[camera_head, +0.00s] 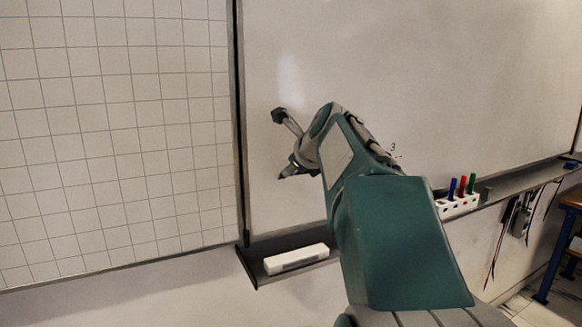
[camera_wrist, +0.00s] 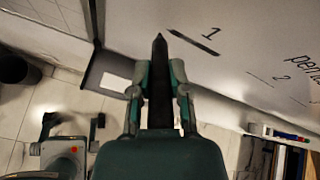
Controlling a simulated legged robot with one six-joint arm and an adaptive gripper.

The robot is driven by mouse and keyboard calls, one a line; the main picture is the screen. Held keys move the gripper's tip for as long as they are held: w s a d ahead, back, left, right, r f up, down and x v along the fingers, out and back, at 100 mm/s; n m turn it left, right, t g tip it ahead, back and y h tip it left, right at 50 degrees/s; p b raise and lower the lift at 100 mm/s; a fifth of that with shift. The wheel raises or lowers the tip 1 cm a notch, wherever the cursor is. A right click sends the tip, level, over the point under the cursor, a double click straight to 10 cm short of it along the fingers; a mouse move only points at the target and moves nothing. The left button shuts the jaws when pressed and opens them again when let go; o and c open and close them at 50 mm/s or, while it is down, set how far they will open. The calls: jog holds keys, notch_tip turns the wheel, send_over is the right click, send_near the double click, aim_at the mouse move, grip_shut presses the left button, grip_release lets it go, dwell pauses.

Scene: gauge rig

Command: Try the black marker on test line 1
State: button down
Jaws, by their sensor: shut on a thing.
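My gripper (camera_wrist: 159,82) is shut on the black marker (camera_wrist: 160,62), which points away from me with its dark tip toward the whiteboard (camera_head: 440,70). Test line 1 (camera_wrist: 194,42) is a thick dark stroke beside the number 1, just right of the tip in the wrist view. It looks thicker than test line 2 (camera_wrist: 259,79). The tip is near the line's left end; I cannot tell whether it touches the board. In the head view my gripper (camera_head: 292,168) is in front of the board's left part, and my arm hides lines 1 and 2.
A white rack (camera_head: 457,207) with blue, red and green markers stands on the tray at the right. A white eraser (camera_head: 296,258) lies on the tray's left end (camera_head: 262,247). A gridded board (camera_head: 110,130) is at the left. A blue-legged table (camera_head: 560,255) stands far right.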

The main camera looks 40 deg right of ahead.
jog(key=shift+s+a, duration=0.2)
jog(key=shift+s, duration=0.65)
jog(key=shift+s+a, duration=0.25)
jog(key=shift+s, duration=0.6)
jog(key=shift+s+a, duration=0.2)
jog(key=shift+s, duration=0.65)
jog(key=shift+s+a, duration=0.2)
jog(key=shift+s, duration=0.55)
jog(key=shift+s+a, duration=0.15)
jog(key=shift+s, duration=0.55)
jog(key=shift+d, duration=0.1)
